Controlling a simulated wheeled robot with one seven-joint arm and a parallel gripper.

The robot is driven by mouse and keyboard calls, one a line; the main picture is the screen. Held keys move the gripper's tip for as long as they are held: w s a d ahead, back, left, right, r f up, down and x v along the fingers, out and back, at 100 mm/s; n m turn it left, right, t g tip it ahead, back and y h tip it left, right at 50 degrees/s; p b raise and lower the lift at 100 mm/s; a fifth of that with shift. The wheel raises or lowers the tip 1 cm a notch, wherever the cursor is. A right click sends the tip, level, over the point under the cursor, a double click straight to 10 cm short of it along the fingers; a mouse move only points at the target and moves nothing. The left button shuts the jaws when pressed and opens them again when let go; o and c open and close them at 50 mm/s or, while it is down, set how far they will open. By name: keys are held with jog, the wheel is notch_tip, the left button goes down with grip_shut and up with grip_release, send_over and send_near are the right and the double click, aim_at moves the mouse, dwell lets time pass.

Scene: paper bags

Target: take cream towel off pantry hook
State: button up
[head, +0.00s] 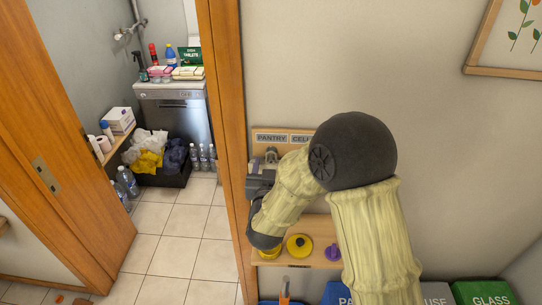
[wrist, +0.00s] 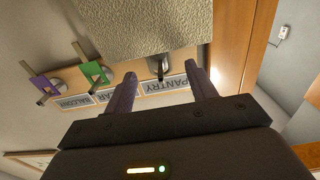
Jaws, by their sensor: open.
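The cream towel (wrist: 150,28) is a rough, pale cloth filling the top middle of the wrist view, which is upside down. It meets the pantry hook (wrist: 160,68), a dark metal hook by the PANTRY label (wrist: 166,86). My gripper (wrist: 161,70) is open, one finger on either side of the hook, with nothing visibly clamped. I cannot tell how near the fingertips are to the cloth. In the head view my gripper (head: 264,170) is at the label board (head: 290,138); my arm hides the towel there.
A wooden door frame (head: 226,150) stands close on the left. Below is a shelf (head: 318,256) with yellow and purple items. Bins (head: 482,292) stand at the bottom right.

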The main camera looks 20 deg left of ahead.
jog(key=shift+x, duration=0.85)
jog(key=c, duration=1.1)
jog(key=shift+r, duration=0.45)
jog(key=shift+s, duration=0.2)
jog(key=shift+b+v, duration=0.95)
jog(key=shift+v, duration=1.35)
jog(key=shift+d, duration=0.1)
